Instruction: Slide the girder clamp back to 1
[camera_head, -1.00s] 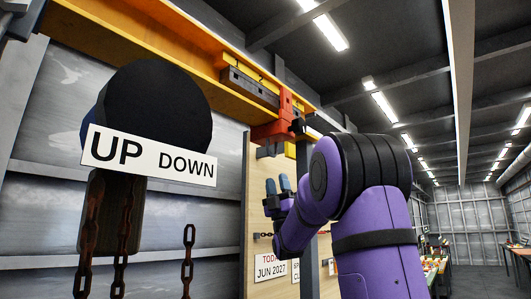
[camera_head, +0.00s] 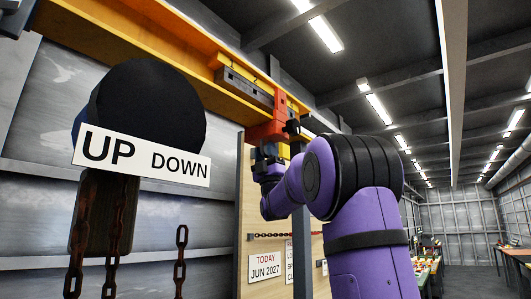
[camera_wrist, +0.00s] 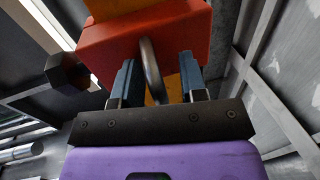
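The orange-red girder clamp (camera_head: 270,128) hangs on the yellow girder (camera_head: 205,75), near the right end of a grey strip. In the wrist view its body (camera_wrist: 145,40) fills the upper middle, with a dark bolt head (camera_wrist: 67,72) on the left. A grey metal ring (camera_wrist: 151,70) hangs from the clamp. My gripper (camera_head: 268,152) is raised just under the clamp. In the wrist view my gripper's two blue-grey fingers (camera_wrist: 157,75) stand apart, one on each side of the ring, with visible gaps. The clamp's far side is hidden.
A dark round housing (camera_head: 150,105) with an UP/DOWN sign (camera_head: 140,157) and rusty chains hangs at the left. A wooden board (camera_head: 262,215) with a date sign (camera_head: 265,267) stands below the girder. Work tables are far right.

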